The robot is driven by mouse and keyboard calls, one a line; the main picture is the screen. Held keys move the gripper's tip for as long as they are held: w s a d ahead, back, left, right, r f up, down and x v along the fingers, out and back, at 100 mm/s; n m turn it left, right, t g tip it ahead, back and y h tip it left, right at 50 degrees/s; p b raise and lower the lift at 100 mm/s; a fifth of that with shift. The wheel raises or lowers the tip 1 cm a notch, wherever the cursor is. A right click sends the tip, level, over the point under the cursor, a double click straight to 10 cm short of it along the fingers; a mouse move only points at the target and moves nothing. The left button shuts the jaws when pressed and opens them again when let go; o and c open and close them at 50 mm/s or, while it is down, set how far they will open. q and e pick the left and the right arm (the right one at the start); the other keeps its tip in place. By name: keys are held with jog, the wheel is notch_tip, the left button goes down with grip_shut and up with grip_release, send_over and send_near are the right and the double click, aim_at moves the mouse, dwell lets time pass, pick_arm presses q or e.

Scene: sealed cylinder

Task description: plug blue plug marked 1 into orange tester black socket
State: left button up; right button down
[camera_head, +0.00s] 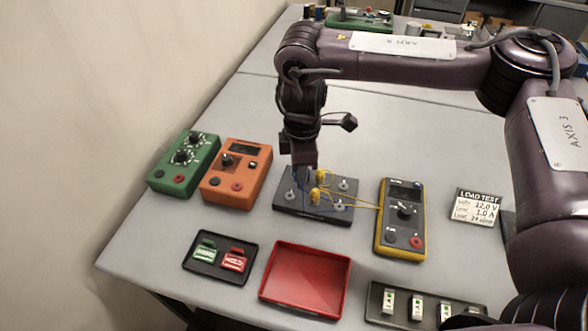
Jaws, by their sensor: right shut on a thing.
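The orange tester (254,180) stands at the left of the table, with a dark knob and a small display. Its black socket (215,182) is at the lower left of its face, beside a red one, and looks empty. My right gripper (304,181) points down over the dark board (313,213), to the right of the orange tester. It is shut on what looks like a blue plug; thin blue bits show at the fingertips. The plug is mostly hidden by the fingers, and its mark cannot be read. My left gripper is out of view.
A green tester (177,176) stands left of the orange one. A yellow meter (400,238) stands right of the board, joined by yellow leads. A red tray (304,278), a black tray (217,272) and a load test card (477,207) lie around.

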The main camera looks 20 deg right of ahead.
jog(key=s+m, duration=0.1)
jog(key=m, duration=0.4)
jog(key=s+d+r+m, duration=0.1)
jog(key=m, duration=0.4)
jog(key=s+d+r+m, duration=0.1)
jog(key=m, duration=0.4)
jog(key=shift+r, duration=0.1)
